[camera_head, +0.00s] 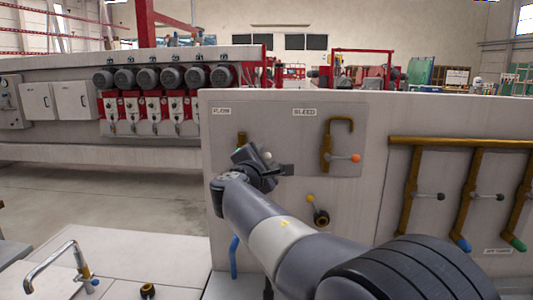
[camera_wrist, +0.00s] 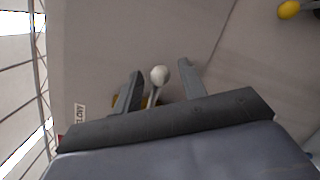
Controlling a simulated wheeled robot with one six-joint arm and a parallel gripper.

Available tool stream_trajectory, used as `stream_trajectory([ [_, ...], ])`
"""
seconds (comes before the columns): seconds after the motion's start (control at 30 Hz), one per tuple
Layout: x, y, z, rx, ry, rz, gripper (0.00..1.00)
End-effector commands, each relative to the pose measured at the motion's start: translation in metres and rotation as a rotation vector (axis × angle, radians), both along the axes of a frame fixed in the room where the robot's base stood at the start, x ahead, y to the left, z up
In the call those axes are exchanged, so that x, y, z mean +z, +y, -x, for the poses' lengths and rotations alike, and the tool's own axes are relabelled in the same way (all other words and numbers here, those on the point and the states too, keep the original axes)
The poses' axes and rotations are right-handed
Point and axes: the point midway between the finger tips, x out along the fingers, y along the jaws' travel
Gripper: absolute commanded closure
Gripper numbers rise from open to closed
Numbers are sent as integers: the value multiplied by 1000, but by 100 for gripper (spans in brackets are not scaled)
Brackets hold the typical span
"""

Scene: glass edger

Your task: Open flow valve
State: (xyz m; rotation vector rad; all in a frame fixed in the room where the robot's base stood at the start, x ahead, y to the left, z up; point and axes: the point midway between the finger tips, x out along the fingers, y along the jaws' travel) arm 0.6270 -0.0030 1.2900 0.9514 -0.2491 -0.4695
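The flow valve sits under the FLOW label (camera_head: 222,111) on the pale panel, and my gripper hides most of it in the head view. Its white ball-ended handle (camera_wrist: 160,76) shows in the wrist view, between my two fingers. The ball also shows beside my gripper in the head view (camera_head: 267,154). A bit of brass pipe (camera_head: 242,138) shows above my gripper. My gripper (camera_head: 275,163) is open, its fingers on either side of the handle with gaps visible in the wrist view (camera_wrist: 161,72). The FLOW label is also in the wrist view (camera_wrist: 80,114).
Right of my gripper is the BLEED valve with an orange-tipped handle (camera_head: 342,157). Below it is a yellow-tipped valve (camera_head: 312,201), also in the wrist view (camera_wrist: 289,9). Brass pipes with more valves (camera_head: 414,190) line the right panel. A bent metal tap (camera_head: 60,262) stands lower left.

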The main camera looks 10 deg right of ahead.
Motion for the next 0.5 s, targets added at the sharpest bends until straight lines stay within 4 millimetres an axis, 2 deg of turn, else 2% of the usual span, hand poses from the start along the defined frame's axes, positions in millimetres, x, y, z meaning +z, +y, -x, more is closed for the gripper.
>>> stream_trajectory([
  [0.17, 0, -7, -12, 0, 0, -1, 60],
  [0.43, 0, -7, -13, 1, 0, -1, 60],
  [0.5, 0, -7, -13, 1, 0, -1, 64],
])
